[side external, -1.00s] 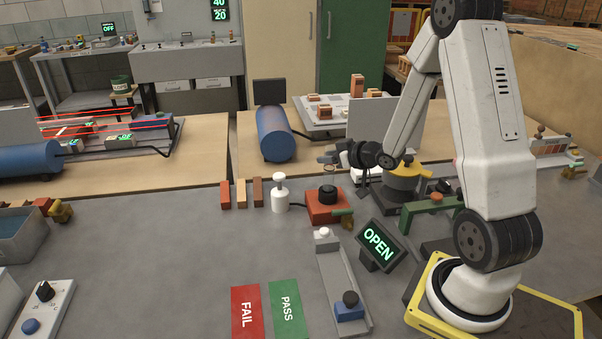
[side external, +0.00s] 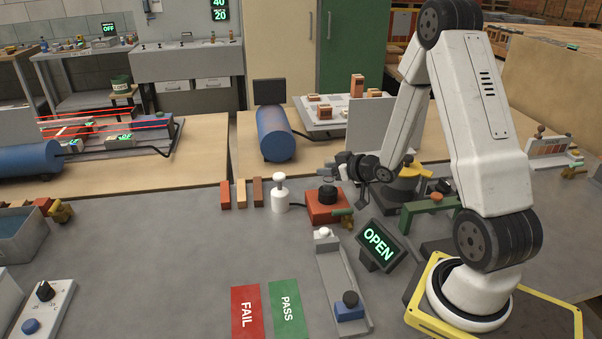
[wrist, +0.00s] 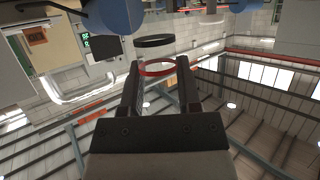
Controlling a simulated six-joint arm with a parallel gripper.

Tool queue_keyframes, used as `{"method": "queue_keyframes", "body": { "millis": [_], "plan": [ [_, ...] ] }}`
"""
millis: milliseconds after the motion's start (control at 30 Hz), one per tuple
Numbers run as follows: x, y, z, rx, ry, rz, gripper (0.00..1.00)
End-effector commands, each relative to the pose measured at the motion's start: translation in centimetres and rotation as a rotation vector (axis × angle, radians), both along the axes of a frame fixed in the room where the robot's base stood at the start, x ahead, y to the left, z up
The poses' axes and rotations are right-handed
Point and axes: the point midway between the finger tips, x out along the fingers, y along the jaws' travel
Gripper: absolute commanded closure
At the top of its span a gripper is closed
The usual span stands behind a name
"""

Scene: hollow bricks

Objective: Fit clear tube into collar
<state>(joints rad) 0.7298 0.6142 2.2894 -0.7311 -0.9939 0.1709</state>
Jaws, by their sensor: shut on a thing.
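My gripper (side external: 334,165) is above the red block (side external: 322,213) that bears the black collar (side external: 327,194). In the wrist view my gripper (wrist: 158,64) has its two dark fingers closed about a see-through tube. A red ring (wrist: 157,72) shows between the fingers and a black ring (wrist: 153,41) beyond it. The clear tube (side external: 328,181) is very faint in the side view, low over the collar. I cannot tell whether its lower end is inside the collar or just above it.
A white dispenser (side external: 280,193) and upright small bricks (side external: 241,193) stand left of the red block. A green bridge (side external: 430,208) and yellow-topped fixture (side external: 403,180) stand to the right. The OPEN display (side external: 378,243) is in front.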

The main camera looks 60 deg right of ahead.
Motion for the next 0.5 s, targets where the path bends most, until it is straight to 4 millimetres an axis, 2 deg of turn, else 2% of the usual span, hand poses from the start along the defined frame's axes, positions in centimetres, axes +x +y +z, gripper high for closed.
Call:
{"method": "queue_keyframes", "body": {
  "millis": [67, 100, 167, 200, 500],
  "plan": [
    [0.0, 0.0, -0.21, 0.001, 0.0, 0.0, 1.0],
    [0.0, 0.01, -0.27, 0.001, 0.001, 0.0, 0.54],
    [0.0, 0.0, -0.24, 0.001, 0.0, 0.0, 0.35],
    [0.0, 0.0, -0.23, 0.001, 0.0, 0.0, 0.23],
    [0.0, 0.0, -0.2, 0.0, 0.0, 0.0, 0.22]
  ]
}}
